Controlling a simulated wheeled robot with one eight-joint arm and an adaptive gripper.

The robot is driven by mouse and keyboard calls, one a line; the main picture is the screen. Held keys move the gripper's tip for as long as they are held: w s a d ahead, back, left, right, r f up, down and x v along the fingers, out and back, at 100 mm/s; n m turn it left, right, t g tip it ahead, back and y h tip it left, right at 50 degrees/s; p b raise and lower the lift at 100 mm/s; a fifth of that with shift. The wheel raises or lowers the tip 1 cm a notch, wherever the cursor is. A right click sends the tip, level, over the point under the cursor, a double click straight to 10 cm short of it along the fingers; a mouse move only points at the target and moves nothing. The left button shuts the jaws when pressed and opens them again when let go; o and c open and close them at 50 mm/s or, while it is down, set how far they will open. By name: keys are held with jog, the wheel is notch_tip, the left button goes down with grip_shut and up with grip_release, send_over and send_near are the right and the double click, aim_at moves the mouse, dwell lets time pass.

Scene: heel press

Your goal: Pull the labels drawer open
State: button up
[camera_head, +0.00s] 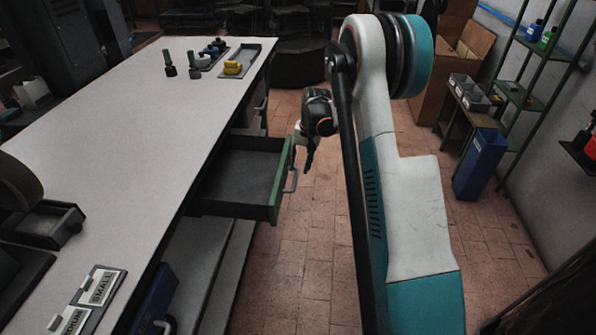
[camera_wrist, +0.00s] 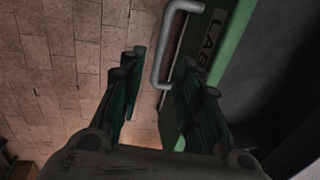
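The labels drawer (camera_head: 243,178) stands pulled out from the side of the long workbench. Its dark interior looks empty, and its front panel (camera_head: 280,184) is green. In the wrist view the green front (camera_wrist: 222,48) shows part of the label "LAB" and a grey bar handle (camera_wrist: 168,45). My gripper (camera_head: 309,160) is beside the drawer front, just right of the handle in the head view. In the wrist view my gripper (camera_wrist: 162,80) has its fingers spread apart with the handle's lower end showing between them. I cannot tell whether a finger touches the handle.
The white workbench (camera_head: 120,110) runs along the left, with SMALL and MEDIUM label holders (camera_head: 90,295) at its near edge. A tray (camera_head: 238,62) with a yellow item sits at its far end. Tiled floor (camera_head: 300,245) is clear beside the drawer. A blue bin (camera_head: 480,165) stands right.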

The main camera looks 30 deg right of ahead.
notch_tip(320, 180, up, 7)
jog(key=d, duration=0.1)
jog(key=shift+s, duration=0.35)
